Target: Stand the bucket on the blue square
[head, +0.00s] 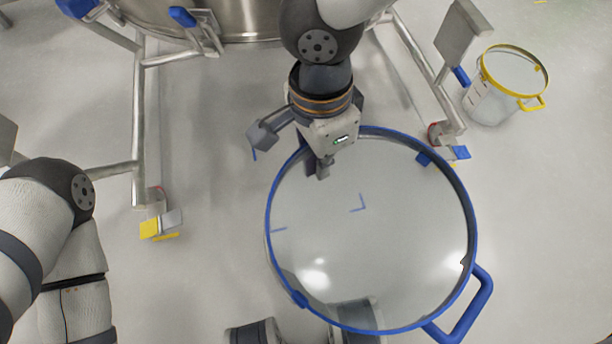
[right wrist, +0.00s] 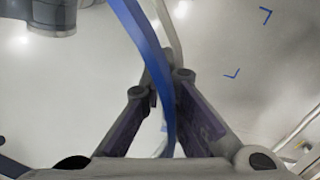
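The bucket (head: 471,220) is large and clear-walled, with a blue rim and a blue side handle (head: 470,308). It fills the centre right of the head view, and floor marks show through it. My right gripper (head: 322,170) is at its far-left rim. In the right wrist view, the fingers (right wrist: 166,75) close around the blue rim strip (right wrist: 143,32). One corner is hidden. I cannot tell the bucket's height above the floor. My left gripper is out of view.
A steel vessel (head: 245,18) on a tubular frame (head: 138,110) with castors stands at the back. A smaller yellow-rimmed bucket (head: 490,103) stands at the upper right. The floor at the right and lower left centre is clear.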

